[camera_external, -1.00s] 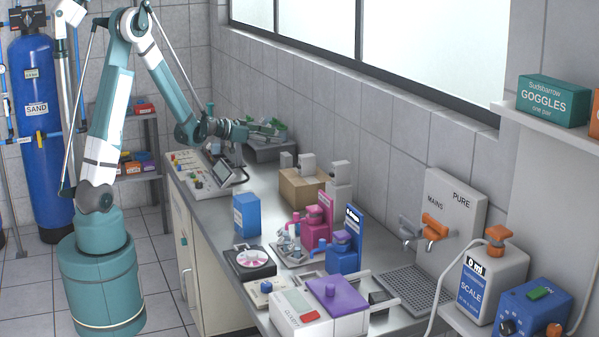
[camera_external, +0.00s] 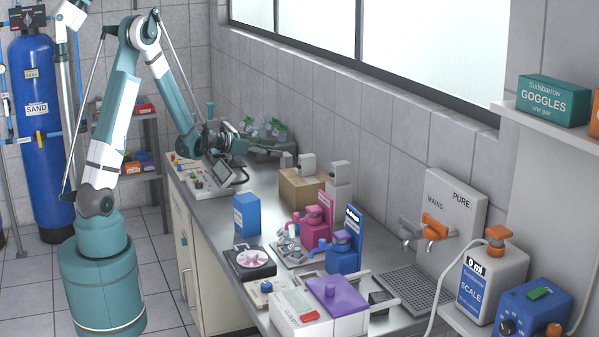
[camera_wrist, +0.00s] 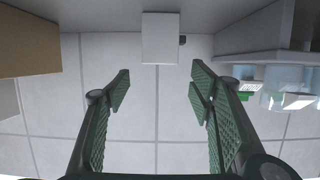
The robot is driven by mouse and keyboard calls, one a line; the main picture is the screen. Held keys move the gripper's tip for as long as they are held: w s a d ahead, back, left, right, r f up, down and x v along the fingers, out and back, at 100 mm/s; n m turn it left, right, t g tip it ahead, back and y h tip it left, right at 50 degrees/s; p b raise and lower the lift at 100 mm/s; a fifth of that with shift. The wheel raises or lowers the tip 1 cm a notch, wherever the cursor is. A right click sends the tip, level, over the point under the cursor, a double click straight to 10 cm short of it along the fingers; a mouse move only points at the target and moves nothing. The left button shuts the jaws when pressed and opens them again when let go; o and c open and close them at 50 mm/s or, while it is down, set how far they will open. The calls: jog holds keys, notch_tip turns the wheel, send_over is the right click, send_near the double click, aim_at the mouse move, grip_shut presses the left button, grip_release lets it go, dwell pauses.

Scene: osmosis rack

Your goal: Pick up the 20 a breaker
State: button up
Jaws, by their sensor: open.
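I cannot read a 20 A label on anything, so I cannot say for certain which thing is the breaker. A small pale block (camera_wrist: 160,38) with a dark knob on its side shows in the wrist view, beyond the gap between my fingertips and apart from them. It may be the pale block (camera_external: 286,160) at the back of the counter in the external view. My gripper (camera_external: 246,146) is held low over the back of the counter, fingers pointing right. In the wrist view my gripper (camera_wrist: 160,74) is open, with nothing between its fingers.
A cardboard box (camera_external: 302,192) stands right of my gripper; a brown box (camera_wrist: 28,42) shows in the wrist view. A grey tray with bottles (camera_external: 265,155) stands behind my gripper. A control panel (camera_external: 200,183) lies nearer me. The tiled wall (camera_external: 330,125) bounds the counter.

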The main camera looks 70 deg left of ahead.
aim_at(284, 154)
jog(key=shift+f, duration=0.1)
jog(key=shift+f, duration=0.6)
jog(key=shift+b+x, duration=0.6)
jog(key=shift+x, duration=1.9)
jog(key=shift+r, duration=0.15)
jog(key=shift+c, duration=0.7)
jog(key=c, duration=0.7)
